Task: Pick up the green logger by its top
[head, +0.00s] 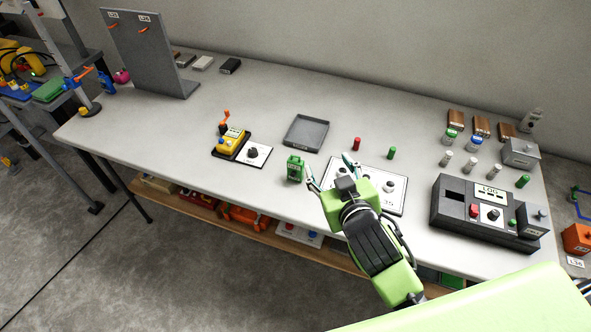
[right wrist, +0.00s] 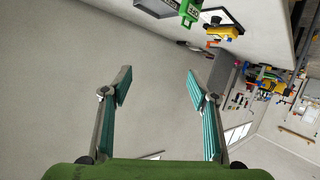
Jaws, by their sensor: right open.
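The green logger (head: 295,168) stands upright near the front edge of the table, left of centre in the head view. It also shows at the top of the right wrist view (right wrist: 188,10), partly cut off by the frame edge. My right gripper (head: 328,163) is open and empty, just right of the logger, with its left finger close to it. I cannot tell whether they touch in the head view. In the right wrist view the open fingers (right wrist: 158,72) have nothing between them, and the logger lies beyond them. My left gripper is out of view.
A grey tray (head: 306,132) lies behind the logger. A yellow device (head: 231,141) on a black base stands to its left. A white panel with knobs (head: 397,181) lies beside my right gripper. A dark grey box (head: 452,212) stands farther right.

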